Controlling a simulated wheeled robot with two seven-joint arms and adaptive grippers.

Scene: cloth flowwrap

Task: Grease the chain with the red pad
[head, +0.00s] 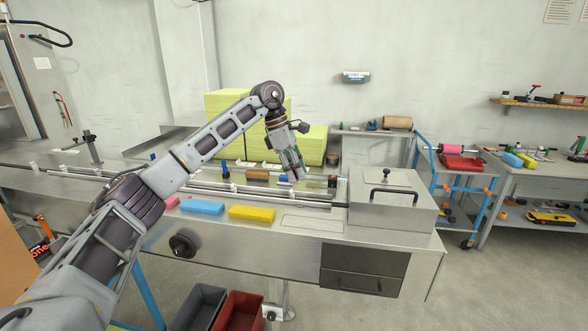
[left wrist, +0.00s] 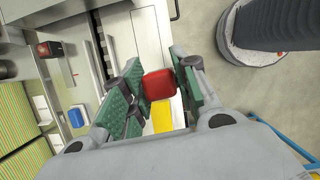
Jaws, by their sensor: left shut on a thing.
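My left gripper (head: 291,172) is over the conveyor bed at the right end, just left of the steel cover box. In the left wrist view my left gripper (left wrist: 155,90) is shut on the red pad (left wrist: 158,84), with its green finger faces on either side. In the head view the pad is mostly hidden by the fingers. The chain runs in the long slot of the conveyor bed (head: 275,198); its links are too small to make out. I cannot tell whether the pad touches it. My right gripper is in neither view.
A yellow pad (head: 251,213), a blue pad (head: 201,207) and a pink pad (head: 172,202) lie along the machine's front ledge. An outlined bare spot (head: 313,222) is right of the yellow one. The steel cover box (head: 391,202) stands right of the bed.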

